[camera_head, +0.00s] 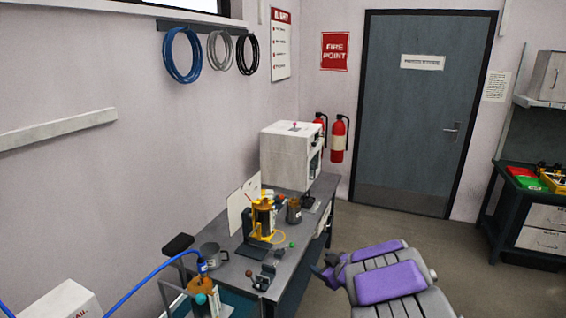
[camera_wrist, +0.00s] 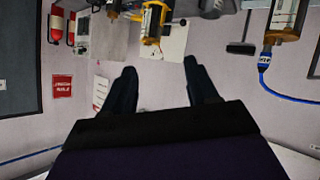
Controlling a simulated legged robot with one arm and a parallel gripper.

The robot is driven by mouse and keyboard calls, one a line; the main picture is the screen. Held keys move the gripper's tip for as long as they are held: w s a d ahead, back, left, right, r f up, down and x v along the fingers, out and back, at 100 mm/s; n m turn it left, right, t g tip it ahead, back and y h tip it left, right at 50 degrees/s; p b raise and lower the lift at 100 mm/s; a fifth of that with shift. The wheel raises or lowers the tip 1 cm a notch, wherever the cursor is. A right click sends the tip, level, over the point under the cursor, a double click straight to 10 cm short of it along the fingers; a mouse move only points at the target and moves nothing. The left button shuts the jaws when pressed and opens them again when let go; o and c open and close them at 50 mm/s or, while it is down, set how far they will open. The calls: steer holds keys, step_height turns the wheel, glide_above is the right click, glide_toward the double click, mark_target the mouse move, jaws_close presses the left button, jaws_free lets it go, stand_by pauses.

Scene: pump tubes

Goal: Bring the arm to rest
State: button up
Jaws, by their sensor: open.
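My gripper (camera_wrist: 159,66) is in the wrist view with its two dark fingers spread apart and nothing between them. The wrist picture looks upside down. A yellow and amber pump unit (camera_wrist: 152,22) shows beyond the fingertips, apart from them. In the head view, purple and grey parts of my own body show at the lower right, beside the grey workbench (camera_head: 287,262). The pump unit (camera_head: 262,216) stands upright on that bench, with a clear tube near its base.
A blue hose (camera_head: 148,278) arches over the bench's near left end; it also shows in the wrist view (camera_wrist: 285,94). A metal mug (camera_head: 212,257), brown jar (camera_head: 293,211) and white cabinet (camera_head: 287,158) stand on the bench. Floor (camera_head: 455,258) towards the door (camera_head: 422,120) is clear.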

steer(key=s+d+r+m+h+b, duration=0.1)
steer(key=s+d+r+m+h, duration=0.15)
steer(key=d, duration=0.25)
steer(key=s+d+r+m+h, duration=0.2)
steer(key=s+d+r+h, duration=0.1)
steer(key=d+h, duration=0.15)
steer(key=s+d+r+m+g+h, duration=0.1)
steer(key=s+d+m+g+h, duration=0.25)
steer(key=s, duration=0.75)
steer(key=s+a+f+g+y+b, duration=0.1)
steer(key=s+a+g, duration=0.2)
steer(key=s, duration=0.8)
steer(key=s+a+f+g+y+b, duration=0.1)
steer(key=s+a+g+y, duration=0.1)
steer(key=s, duration=1)
steer(key=s+a+f+m+g+y, duration=0.1)
steer(key=s+a+g, duration=0.3)
steer(key=s, duration=0.8)
steer(key=shift+a+f+y+b, duration=0.2)
steer(key=shift+a+y+b, duration=0.35)
steer(key=shift+a, duration=0.6)
steer(key=shift+g, duration=0.25)
